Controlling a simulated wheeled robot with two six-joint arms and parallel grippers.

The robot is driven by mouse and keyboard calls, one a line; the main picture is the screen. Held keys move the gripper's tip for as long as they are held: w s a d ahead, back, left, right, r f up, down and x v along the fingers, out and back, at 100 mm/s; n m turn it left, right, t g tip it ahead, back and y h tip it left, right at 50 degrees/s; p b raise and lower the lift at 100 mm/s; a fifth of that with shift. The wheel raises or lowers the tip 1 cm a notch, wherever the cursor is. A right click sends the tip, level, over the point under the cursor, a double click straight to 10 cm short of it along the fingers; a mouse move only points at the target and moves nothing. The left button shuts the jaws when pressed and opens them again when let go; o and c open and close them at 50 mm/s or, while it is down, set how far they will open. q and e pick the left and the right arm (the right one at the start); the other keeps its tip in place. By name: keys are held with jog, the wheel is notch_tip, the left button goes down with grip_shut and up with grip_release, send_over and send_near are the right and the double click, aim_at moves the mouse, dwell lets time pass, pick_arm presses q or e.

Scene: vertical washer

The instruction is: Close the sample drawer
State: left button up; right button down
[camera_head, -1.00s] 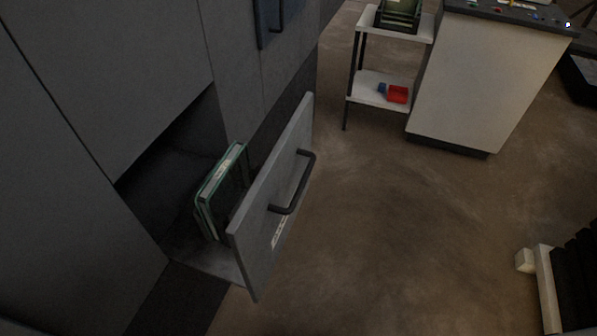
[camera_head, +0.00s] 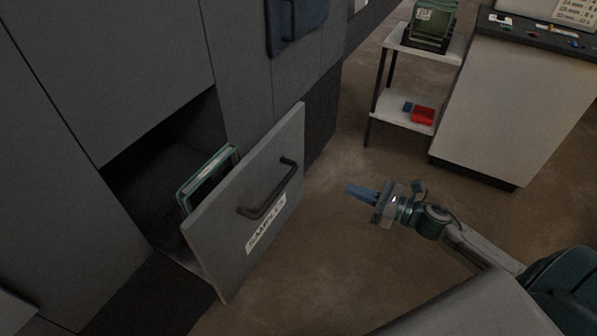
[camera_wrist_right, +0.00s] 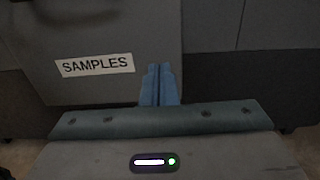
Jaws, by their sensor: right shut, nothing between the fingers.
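The sample drawer (camera_head: 232,222) is pulled out of the dark grey cabinet. Its grey front has a dark bar handle (camera_head: 268,190) and a white "SAMPLES" label (camera_head: 265,231); the label also shows in the right wrist view (camera_wrist_right: 95,65). Green-edged flat items (camera_head: 207,178) stand inside the drawer, partly hidden by its front. My right gripper (camera_head: 350,190) is shut and empty, its blue fingertips pointing at the drawer front from the right, apart from it in the head view. In the right wrist view its fingers (camera_wrist_right: 160,86) appear to the right of the label. My left gripper is not in view.
A cabinet (camera_head: 160,60) rises behind and above the drawer, with a blue panel and handle (camera_head: 297,22) higher up. Brown floor between is clear.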

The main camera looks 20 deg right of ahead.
pick_arm(q)
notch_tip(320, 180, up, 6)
jog(key=p, duration=0.6)
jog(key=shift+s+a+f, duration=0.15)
pick_arm(e)
jog(key=x, duration=1.3)
jog(key=shift+w+a, duration=0.15)
jog(key=shift+w, duration=0.2)
jog(key=shift+w+a, duration=0.1)
pick_arm(q)
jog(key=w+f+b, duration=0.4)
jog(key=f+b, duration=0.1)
jog(key=b, duration=0.2)
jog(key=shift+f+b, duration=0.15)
jog(key=shift+b, duration=0.2)
pick_arm(e)
jog(key=x, duration=2.4)
jog(key=shift+r, duration=0.25)
